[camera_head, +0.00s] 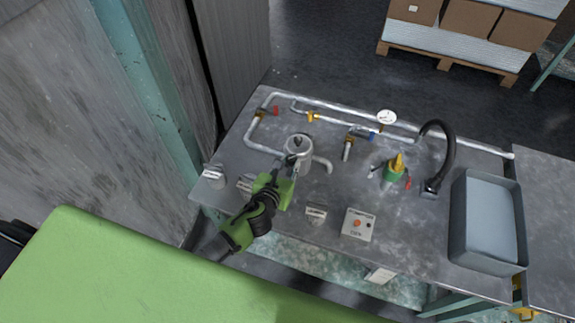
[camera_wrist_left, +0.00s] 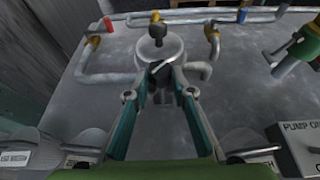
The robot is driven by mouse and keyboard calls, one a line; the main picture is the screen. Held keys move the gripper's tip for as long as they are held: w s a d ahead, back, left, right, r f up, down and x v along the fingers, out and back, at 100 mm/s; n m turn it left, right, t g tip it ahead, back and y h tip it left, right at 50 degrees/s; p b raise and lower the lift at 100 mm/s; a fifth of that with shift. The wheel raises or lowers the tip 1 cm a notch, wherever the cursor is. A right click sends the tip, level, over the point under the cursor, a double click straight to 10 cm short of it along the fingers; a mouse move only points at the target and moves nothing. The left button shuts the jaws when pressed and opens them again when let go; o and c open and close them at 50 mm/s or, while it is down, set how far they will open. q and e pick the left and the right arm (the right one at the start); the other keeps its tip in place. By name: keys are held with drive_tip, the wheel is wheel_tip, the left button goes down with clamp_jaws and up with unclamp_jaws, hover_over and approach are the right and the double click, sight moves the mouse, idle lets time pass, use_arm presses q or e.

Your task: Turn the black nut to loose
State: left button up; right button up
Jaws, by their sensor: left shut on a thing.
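A grey metal cylinder (camera_head: 299,152) stands on the metal bench, with a dark knob (camera_wrist_left: 157,31) on its top; the cylinder also shows in the left wrist view (camera_wrist_left: 172,48). My left gripper (camera_head: 288,161) reaches in from the front left. Its fingertips (camera_wrist_left: 161,71) meet at the near side of the cylinder, below the top knob. They are shut on a small dark part, which looks like the black nut (camera_wrist_left: 160,67). The fingers hide most of it. My right gripper is not in view.
Pipes with coloured valves (camera_head: 312,117) run behind the cylinder, with a gauge (camera_head: 386,117). A green valve (camera_head: 393,171), a black hose (camera_head: 447,150) and a grey basin (camera_head: 487,222) stand to the right. A button box (camera_head: 358,224) sits near the front edge.

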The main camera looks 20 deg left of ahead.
use_arm(q)
drive_tip(key=n+y+b, duration=0.1)
drive_tip(key=n+y, duration=0.1)
drive_tip(key=y, duration=0.1)
drive_tip(key=d+n+g+y+b, duration=0.1)
drive_tip(key=n+y, duration=0.2)
drive_tip(key=shift+w+d+n, duration=0.15)
drive_tip(key=shift+w+n, duration=0.05)
drive_tip(key=shift+n, duration=0.1)
drive_tip(key=shift+g+y, duration=0.4)
drive_tip(key=o, duration=1.1)
drive_tip(key=shift+o, duration=0.2)
